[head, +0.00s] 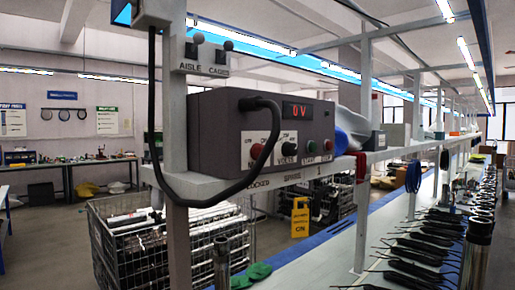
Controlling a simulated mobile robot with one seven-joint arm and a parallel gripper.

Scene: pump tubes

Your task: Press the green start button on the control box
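The control box (220,128) is a dark grey-brown case on a white shelf in the middle of the head view. Its front has a small display with red characters that look like "0 V". Below the display is a row of controls: a red button (257,151) at the left, a dark knob (289,149), a green button (311,147) and another red one (327,145) at the right. The small labels are hard to read. A thick black cable arches over the left part of the front. My gripper is not in view.
A white upright post (174,110) stands just left of the box, with two switches labelled AISLE and CAGES. A wire cage (130,255) with pale tubes is below. Dark tools and metal cylinders line the bench (330,265) at right. A yellow floor sign (300,217) stands behind.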

